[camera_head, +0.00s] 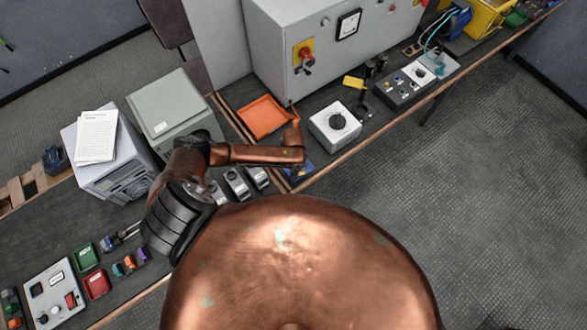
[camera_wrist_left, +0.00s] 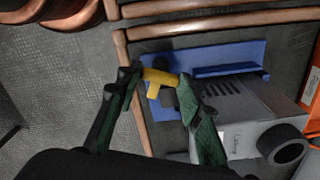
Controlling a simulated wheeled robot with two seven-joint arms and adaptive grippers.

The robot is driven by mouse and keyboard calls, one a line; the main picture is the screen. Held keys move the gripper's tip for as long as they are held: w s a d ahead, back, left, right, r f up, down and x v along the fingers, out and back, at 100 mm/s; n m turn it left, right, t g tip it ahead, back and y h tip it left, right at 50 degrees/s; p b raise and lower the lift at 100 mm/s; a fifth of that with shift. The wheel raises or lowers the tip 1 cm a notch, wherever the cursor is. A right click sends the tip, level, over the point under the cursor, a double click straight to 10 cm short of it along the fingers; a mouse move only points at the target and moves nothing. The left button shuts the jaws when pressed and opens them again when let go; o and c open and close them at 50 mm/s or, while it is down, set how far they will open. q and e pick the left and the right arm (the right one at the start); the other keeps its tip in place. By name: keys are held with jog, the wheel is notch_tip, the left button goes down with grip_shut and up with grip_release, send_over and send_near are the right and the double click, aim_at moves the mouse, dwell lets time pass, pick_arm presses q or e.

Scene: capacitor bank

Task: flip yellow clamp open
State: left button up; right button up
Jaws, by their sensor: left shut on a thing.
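The yellow clamp (camera_wrist_left: 158,81) is a small T-shaped piece at the edge of a blue base plate (camera_wrist_left: 180,60) in the left wrist view. My left gripper (camera_wrist_left: 160,82) has its two dark green fingers on either side of the clamp, shut on it. A grey box-shaped unit (camera_wrist_left: 255,110) with a dark round end sits beside the plate. In the head view a bit of the blue plate (camera_head: 300,174) shows beneath my left arm. My right gripper is in neither view.
Copper-coloured bars (camera_wrist_left: 200,30) run beside the blue plate. An orange tray (camera_head: 264,117), a white box with a black knob (camera_head: 334,124) and several grey units (camera_head: 238,184) stand near my left arm on the bench. A large grey cabinet (camera_head: 300,40) stands behind.

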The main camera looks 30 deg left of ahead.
pick_arm(q)
jog(key=m+p, duration=0.1)
jog(key=m, duration=0.1)
jog(key=shift+r+m, duration=0.1)
jog(key=shift+m, duration=0.3)
jog(key=m, duration=0.3)
jog(key=shift+m+p, duration=0.3)
jog(key=shift+p, duration=0.1)
jog(key=m, duration=0.3)
jog(key=shift+a+m, duration=0.1)
jog(key=shift+m, duration=1.7)
jog(key=o, duration=1.2)
jog(key=shift+c, duration=0.2)
